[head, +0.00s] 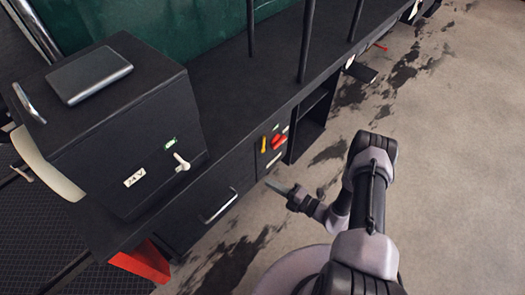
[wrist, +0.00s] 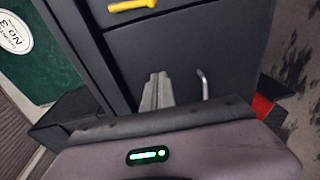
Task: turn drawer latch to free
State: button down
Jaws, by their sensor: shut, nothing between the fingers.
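A dark drawer front (head: 203,216) with a pale bar handle (head: 219,206) is set in the side of the black bench. A yellow lever (head: 263,145) sits on the panel to its right, beside a red handle (head: 278,141). The yellow lever also shows at the top of the wrist view (wrist: 132,5), and the bar handle right of my fingers (wrist: 204,84). No part is clearly marked as the drawer latch. My gripper (head: 272,185) is shut and empty, pointing at the bench side near the drawer. My fingers (wrist: 157,80) show together; contact cannot be told.
A black box (head: 130,130) with a white lever (head: 182,162) and a green label stands on the bench (head: 235,85). Upright dark posts (head: 306,45) rise from the bench. A red block (head: 142,262) sits low at left. Stained open floor (head: 450,170) lies right.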

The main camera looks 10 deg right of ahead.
aim_at(262, 148)
jog(key=w+m+b, duration=0.1)
jog(key=w, duration=0.2)
jog(key=w+a+t+h+b, duration=0.1)
jog(key=w, duration=0.3)
jog(key=w+a+m+t+b, duration=0.1)
jog(key=w, duration=0.3)
jog(key=shift+a+r+m+h, duration=0.2)
jog(key=shift+r+m+h, duration=0.1)
jog(key=shift+h, duration=0.1)
jog(key=shift+w+d+b, duration=0.6)
jog(key=shift+w+d, duration=0.6)
jog(key=shift+d, duration=0.2)
jog(key=shift+f, duration=0.15)
jog(key=shift+w+d+f+b, duration=0.15)
jog(key=shift+w+d+b, duration=0.1)
jog(key=shift+b, duration=0.35)
jog(key=shift+w+d+n+b, duration=0.25)
jog(key=shift+n+b, duration=0.1)
jog(key=shift+n, duration=0.35)
jog(key=shift+s+a+r, duration=0.1)
jog(key=shift+r, duration=0.1)
